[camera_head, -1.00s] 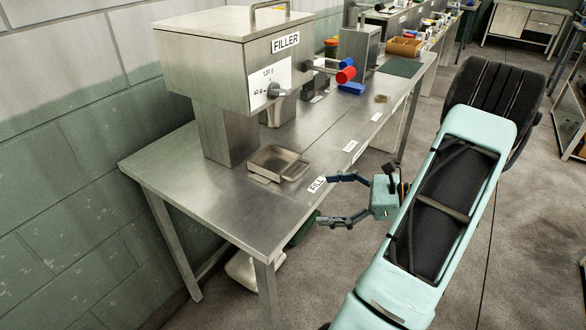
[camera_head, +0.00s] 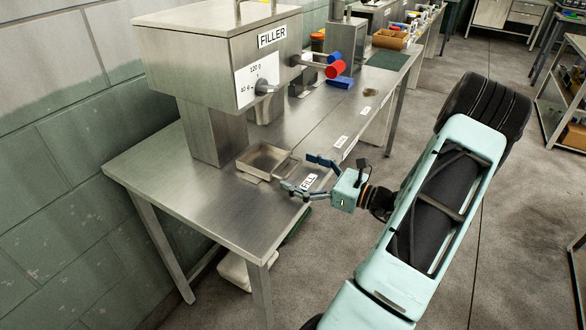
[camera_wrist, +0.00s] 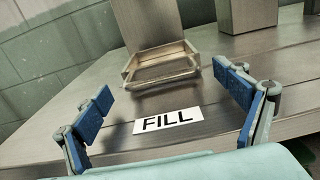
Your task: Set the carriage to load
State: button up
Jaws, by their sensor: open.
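The carriage appears to be the shallow metal tray (camera_head: 255,175) with a loop handle, on the steel bench in front of the filler's column. It also shows ahead in the wrist view (camera_wrist: 165,75), looking empty. A white FILL label (camera_head: 309,181) lies on the bench near the tray; it is large in the wrist view (camera_wrist: 168,120). My gripper (camera_head: 297,172) is open and empty at the bench's front edge. Its fingers spread either side of the label, pointing toward the tray handle, with no clear contact. No label reading LOAD is legible.
The filler (camera_head: 195,65) stands over the bench's back, with a dial (camera_head: 264,88) and a red-ended lever (camera_head: 335,70) on its right. A blue block (camera_head: 341,82) lies beyond. Other small labels (camera_head: 341,141) run along the bench edge. The bench's near-left surface is clear.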

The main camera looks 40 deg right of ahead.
jog(key=shift+x, duration=0.95)
jog(key=shift+c, duration=0.3)
jog(key=c, duration=1.6)
